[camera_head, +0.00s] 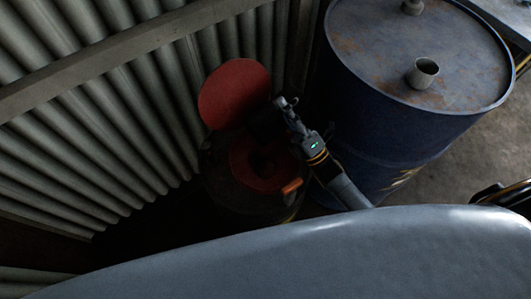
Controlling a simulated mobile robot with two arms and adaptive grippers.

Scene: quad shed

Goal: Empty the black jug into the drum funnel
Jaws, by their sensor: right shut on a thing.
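A red funnel (255,170) sits on top of a dark drum (238,203) against the wall. Its round red lid (234,92) stands open behind it. My right gripper (284,106) is above the right side of the funnel, shut on the black jug (265,124). The jug is a dark shape over the funnel's far part, hard to make out in the shadow. Its spout and exact tilt cannot be told, and no liquid shows. My left gripper is not in view.
A large blue drum (405,125) with a rusty top and two short necks stands close on the right of my right arm. A corrugated metal wall (110,130) with a rail runs behind and left. Concrete floor (450,172) shows at right.

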